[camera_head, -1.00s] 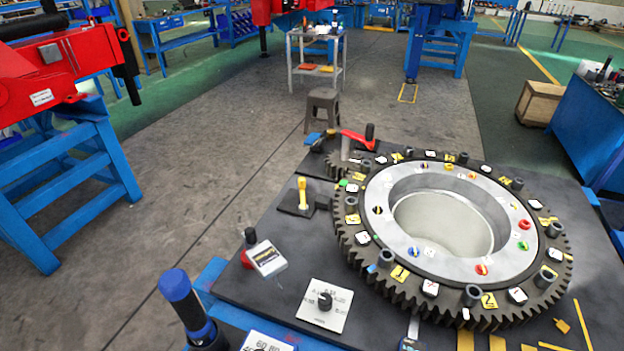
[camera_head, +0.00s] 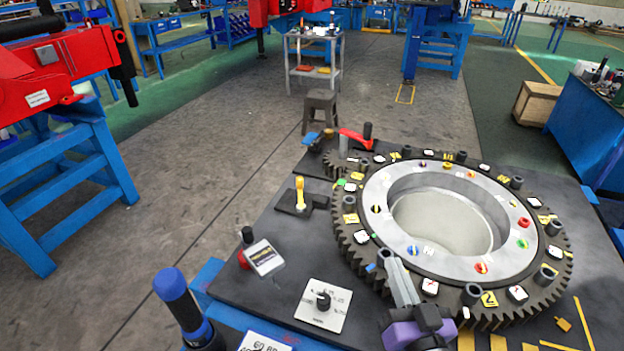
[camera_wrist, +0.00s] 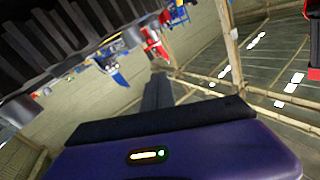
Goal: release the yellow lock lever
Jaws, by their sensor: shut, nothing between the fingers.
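The yellow lock lever (camera_head: 299,190) stands upright on a small dark base at the left part of the dark table. My gripper (camera_head: 390,266) is shut and empty, at the near side of the large gear ring, to the right of and nearer than the lever. Its grey fingers overlap the ring's near-left edge in the head view; I cannot tell if they touch it. In the wrist view the dark fingers (camera_wrist: 158,92) are together, beyond the purple body. I cannot make out the lever there.
The gear ring (camera_head: 355,270), with several upright pegs, fills the table's right side. A red-handled crank (camera_head: 356,138) stands behind the lever. A white labelled box (camera_head: 264,257), a dial plate (camera_head: 323,305) and a blue-handled lever (camera_head: 180,300) are nearer.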

